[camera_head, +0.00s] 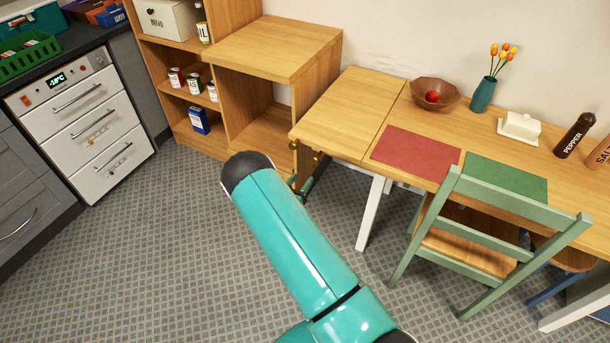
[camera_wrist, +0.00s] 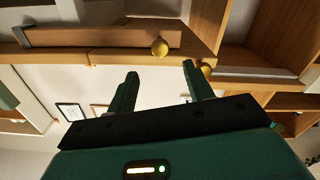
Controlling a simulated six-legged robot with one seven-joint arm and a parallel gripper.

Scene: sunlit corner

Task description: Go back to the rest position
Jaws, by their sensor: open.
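My gripper (camera_wrist: 160,82) shows in the wrist view with its two dark green fingers spread apart and nothing between them. In the head view my teal arm reaches forward over the floor. My gripper is mostly hidden there behind the arm's dark end, low by the left end of the wooden table (camera_head: 350,112). A round gold knob (camera_wrist: 160,47) shows just beyond the fingers in the wrist view, and another gold knob (camera_wrist: 206,69) is beside the right finger. I cannot tell whether that finger touches it.
A wooden shelf unit (camera_head: 275,50) stands left of the table, holding cans and a blue box (camera_head: 199,120). A green chair (camera_head: 480,235) stands at the table's front. A white drawer unit (camera_head: 85,125) is at the left. The grey patterned floor (camera_head: 170,240) is clear left of my arm.

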